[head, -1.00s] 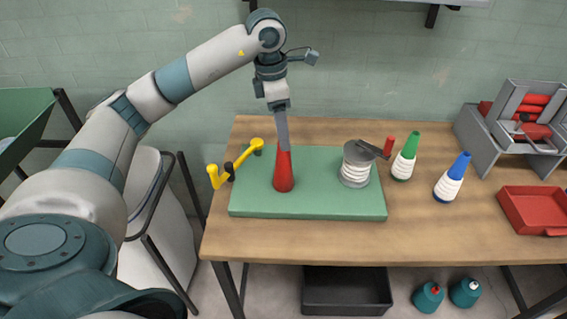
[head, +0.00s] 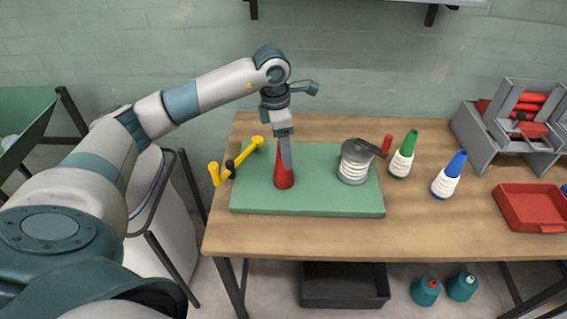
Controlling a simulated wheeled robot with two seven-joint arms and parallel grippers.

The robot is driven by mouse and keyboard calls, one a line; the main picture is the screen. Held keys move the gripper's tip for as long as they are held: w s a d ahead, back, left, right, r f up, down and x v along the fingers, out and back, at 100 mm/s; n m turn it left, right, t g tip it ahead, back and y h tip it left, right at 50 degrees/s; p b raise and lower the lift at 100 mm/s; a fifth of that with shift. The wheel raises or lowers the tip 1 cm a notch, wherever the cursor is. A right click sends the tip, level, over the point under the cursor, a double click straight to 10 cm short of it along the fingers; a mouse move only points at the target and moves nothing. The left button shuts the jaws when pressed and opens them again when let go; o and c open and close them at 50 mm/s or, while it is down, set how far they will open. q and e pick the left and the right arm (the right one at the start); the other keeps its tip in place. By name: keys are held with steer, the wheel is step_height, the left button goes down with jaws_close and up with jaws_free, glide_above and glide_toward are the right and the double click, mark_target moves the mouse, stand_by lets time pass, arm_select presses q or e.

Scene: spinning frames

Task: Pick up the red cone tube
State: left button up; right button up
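The red cone tube (head: 283,180) stands upright on the green mat (head: 310,205) on the wooden table. My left gripper (head: 286,158) points down from above at the cone, and its finger overlaps the cone's upper part in the picture. Only one finger side shows clearly, so I cannot tell whether it is open or shut, or whether it touches the cone. The cone's tip is hidden behind the finger. My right gripper is not in view.
A yellow bracket (head: 236,165) stands left of the cone. A grey winding drum (head: 354,163) with white yarn and a red-handled crank stands right of it. Green-topped (head: 403,156) and blue-topped (head: 449,176) yarn cones, a red tray (head: 530,206) and a grey rack (head: 515,122) are farther right.

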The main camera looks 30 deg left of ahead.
arm_select(q)
step_height(320, 180, down, 4)
steer(key=shift+w+f+p, duration=0.1)
steer(key=shift+f+p, duration=0.05)
steer(key=shift+p, duration=1.1)
steer(key=shift+f, duration=0.4)
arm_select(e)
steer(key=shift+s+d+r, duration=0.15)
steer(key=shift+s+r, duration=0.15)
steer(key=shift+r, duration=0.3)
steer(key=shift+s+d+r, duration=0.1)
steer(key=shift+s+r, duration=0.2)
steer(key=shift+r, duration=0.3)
arm_select(q)
steer(key=shift+c, duration=0.4)
steer(key=c, duration=1.1)
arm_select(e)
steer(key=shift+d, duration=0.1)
arm_select(q)
steer(key=shift+c, duration=0.2)
steer(key=shift+r, duration=0.2)
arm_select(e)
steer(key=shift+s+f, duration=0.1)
